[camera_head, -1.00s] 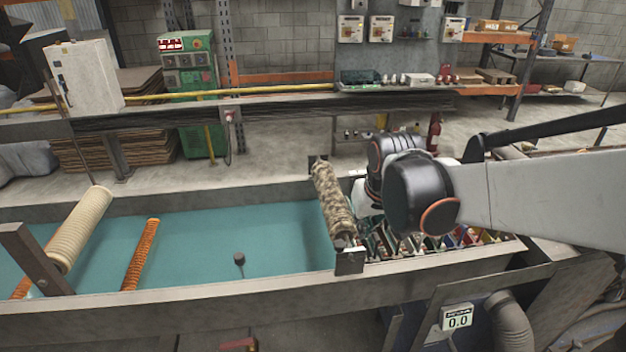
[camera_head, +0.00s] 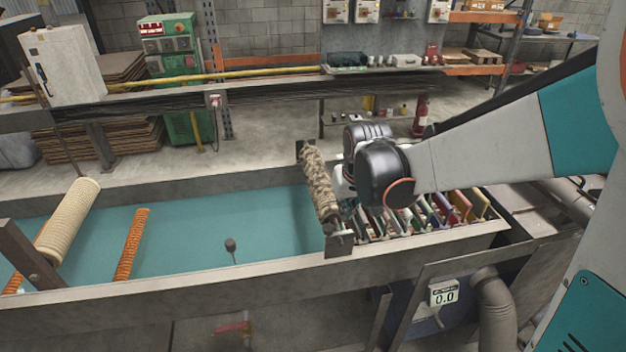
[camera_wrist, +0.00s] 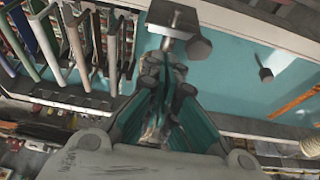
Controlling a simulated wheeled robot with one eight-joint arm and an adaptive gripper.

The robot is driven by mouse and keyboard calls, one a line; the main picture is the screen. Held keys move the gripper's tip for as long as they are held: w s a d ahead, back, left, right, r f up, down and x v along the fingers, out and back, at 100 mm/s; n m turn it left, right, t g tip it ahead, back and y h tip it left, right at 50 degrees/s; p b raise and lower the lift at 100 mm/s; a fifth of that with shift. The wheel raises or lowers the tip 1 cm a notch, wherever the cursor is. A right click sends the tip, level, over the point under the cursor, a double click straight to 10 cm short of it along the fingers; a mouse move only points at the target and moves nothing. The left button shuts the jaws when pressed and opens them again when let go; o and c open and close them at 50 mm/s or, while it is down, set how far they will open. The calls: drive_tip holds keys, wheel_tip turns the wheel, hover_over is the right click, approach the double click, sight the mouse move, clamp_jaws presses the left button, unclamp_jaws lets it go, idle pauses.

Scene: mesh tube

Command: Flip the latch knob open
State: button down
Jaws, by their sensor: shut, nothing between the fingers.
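A dark knob on a stem (camera_head: 230,245) stands up from the front side of the teal trough in the head view. It also shows in the wrist view (camera_wrist: 266,74), right of my gripper and apart from it. A second dark, faceted knob (camera_wrist: 198,47) sits beside a metal bracket (camera_wrist: 173,18), just beyond my fingertips. I cannot tell which knob is the latch. My gripper (camera_wrist: 164,72) is shut and empty, its tips close below the bracket; contact is unclear. In the head view my wrist mostly hides the gripper, right of a mottled roller (camera_head: 320,185).
Several coloured handles (camera_head: 455,207) stand in a row right of the roller. A pale roll (camera_head: 68,220) and an orange roll (camera_head: 131,245) lie at the trough's left. The teal trough floor (camera_head: 200,220) has open room. The trough's front edge (camera_head: 180,283) runs along the near side.

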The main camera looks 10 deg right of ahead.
drive_tip(key=b+x, duration=0.1)
drive_tip(key=x, duration=0.5)
drive_tip(key=shift+f, duration=0.15)
